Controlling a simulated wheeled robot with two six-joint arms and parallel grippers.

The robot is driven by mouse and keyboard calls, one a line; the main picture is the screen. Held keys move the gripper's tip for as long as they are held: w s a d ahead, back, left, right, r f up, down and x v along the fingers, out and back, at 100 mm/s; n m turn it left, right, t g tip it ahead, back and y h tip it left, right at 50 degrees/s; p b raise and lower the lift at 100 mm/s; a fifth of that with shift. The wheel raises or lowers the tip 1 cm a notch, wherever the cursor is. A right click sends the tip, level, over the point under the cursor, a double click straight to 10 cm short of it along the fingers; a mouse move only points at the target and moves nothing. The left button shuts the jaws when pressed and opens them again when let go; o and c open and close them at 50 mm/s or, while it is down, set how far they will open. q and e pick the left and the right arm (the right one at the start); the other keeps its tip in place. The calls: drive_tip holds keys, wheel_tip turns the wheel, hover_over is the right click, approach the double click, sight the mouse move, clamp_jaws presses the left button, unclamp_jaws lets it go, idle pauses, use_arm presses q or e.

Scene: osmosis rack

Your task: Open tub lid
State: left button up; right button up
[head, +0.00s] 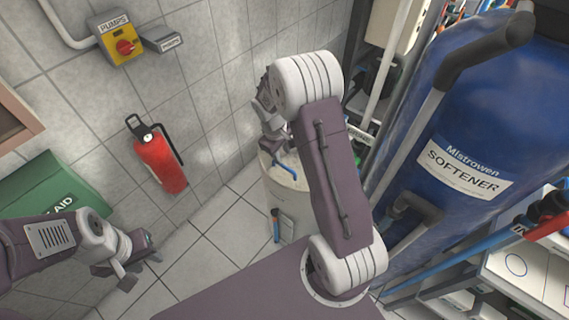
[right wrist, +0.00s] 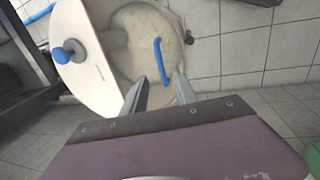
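The pale round tub (head: 287,205) stands on the floor, below and partly behind my right arm in the head view. In the right wrist view, a white lid-like panel (right wrist: 88,72) with a blue knob (right wrist: 65,51) is at the left of the round tub top (right wrist: 135,62). A blue bar-like handle (right wrist: 160,62) lies over the pale round area. My left gripper (head: 128,272) is low at the left, away from the tub.
A blue softener tank (head: 505,110) and pipes stand close on the right. A red extinguisher (head: 162,165) and a yellow pump switch (head: 117,40) are on the tiled wall. A green first-aid box (head: 50,190) is at the left. Tiled floor (head: 205,245) is clear left of the tub.

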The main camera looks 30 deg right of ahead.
sight(285, 167)
drive_tip(key=f, duration=0.2)
drive_tip(key=d+f, duration=0.1)
drive_tip(key=f, duration=0.5)
drive_tip(key=shift+w+d, duration=0.2)
drive_tip(key=shift+w, duration=0.05)
clamp_jaws()
idle(1.0)
